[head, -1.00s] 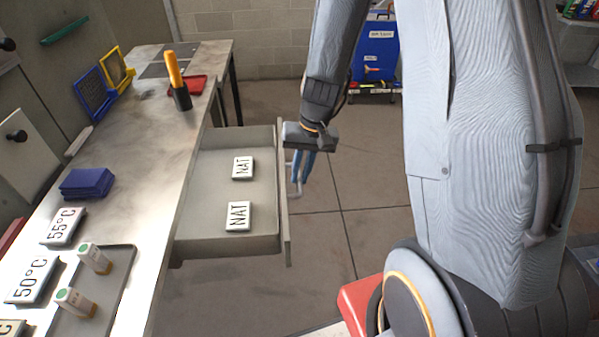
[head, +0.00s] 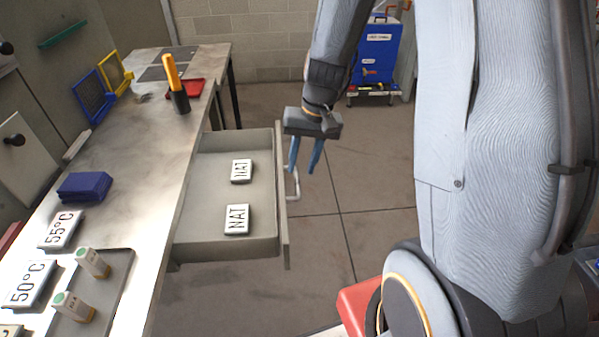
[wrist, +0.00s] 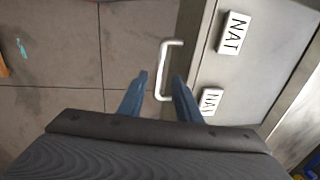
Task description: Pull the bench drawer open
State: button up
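The bench drawer (head: 265,245) stands pulled out from the bench, with its grey interior showing. Its pale bar handle (head: 295,187) is on the drawer's front. My gripper (head: 303,168) is open just above the handle, its two blue fingers pointing down and spread apart. In the wrist view, the handle (wrist: 162,70) shows beyond and between the fingertips (wrist: 160,80), with nothing held. Whether a finger touches the handle is hard to tell. Two white NAT plates (head: 237,219) (head: 241,171) lie inside the drawer.
The metal bench top (head: 140,150) holds a blue stack (head: 84,186), temperature plates (head: 60,230), a tray with two small bottles (head: 105,290), and a yellow-handled tool (head: 172,75). Open tiled floor (head: 370,180) lies right of the drawer. A blue case (head: 376,50) stands behind.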

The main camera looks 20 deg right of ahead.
jog(key=shift+s+d+r, duration=0.1)
jog(key=shift+d+r, duration=0.05)
jog(key=shift+r, duration=0.65)
jog(key=shift+d+r, duration=0.1)
jog(key=shift+r, duration=0.65)
jog(key=s+r+n+h, duration=0.2)
jog(key=s+r, duration=0.1)
jog(key=s, duration=1.1)
jog(key=shift+a+r+n, duration=0.2)
jog(key=shift+a+n, duration=0.2)
jog(key=shift+a, duration=0.05)
jog(key=shift+s, duration=0.1)
